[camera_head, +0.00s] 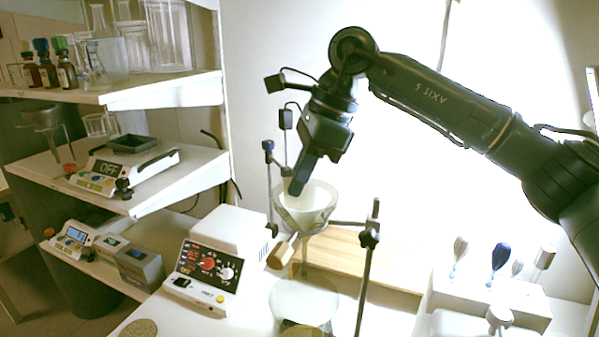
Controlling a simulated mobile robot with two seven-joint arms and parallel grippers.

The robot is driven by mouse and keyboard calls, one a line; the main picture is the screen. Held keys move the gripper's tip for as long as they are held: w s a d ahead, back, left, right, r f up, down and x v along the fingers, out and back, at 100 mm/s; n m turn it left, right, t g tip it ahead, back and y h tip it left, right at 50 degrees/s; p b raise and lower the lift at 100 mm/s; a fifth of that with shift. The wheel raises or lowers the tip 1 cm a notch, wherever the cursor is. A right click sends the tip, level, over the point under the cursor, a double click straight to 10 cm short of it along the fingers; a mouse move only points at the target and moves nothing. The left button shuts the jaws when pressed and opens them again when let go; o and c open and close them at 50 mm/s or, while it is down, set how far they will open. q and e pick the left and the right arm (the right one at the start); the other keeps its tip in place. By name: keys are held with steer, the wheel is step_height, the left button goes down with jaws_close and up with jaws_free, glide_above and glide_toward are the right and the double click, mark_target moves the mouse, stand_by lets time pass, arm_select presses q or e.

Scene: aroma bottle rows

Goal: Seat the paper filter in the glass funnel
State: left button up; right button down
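The glass funnel (318,220) is held in a stand near the middle of the view, above a round glass vessel (304,300). A pale, whitish cone that looks like the paper filter (300,204) shows inside the funnel's mouth; its edge is hard to tell from the glass. My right gripper (296,190) points down, with its fingertips at the funnel's mouth, next to the pale paper. The fingers overlap in this view, so I cannot tell whether they are open or shut on the paper. My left gripper is not in view.
A stand rod with a clamp (369,240) rises right of the funnel, and another rod (269,185) stands left. A white device with dials (208,265) is at left on the bench. Shelves with bottles and glassware fill the left. A white rack (520,300) stands at right.

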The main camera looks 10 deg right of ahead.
steer(key=shift+f, duration=0.4)
steer(key=c, duration=2.1)
jaws_free()
steer(key=o, duration=0.5)
steer(key=v, duration=1.3)
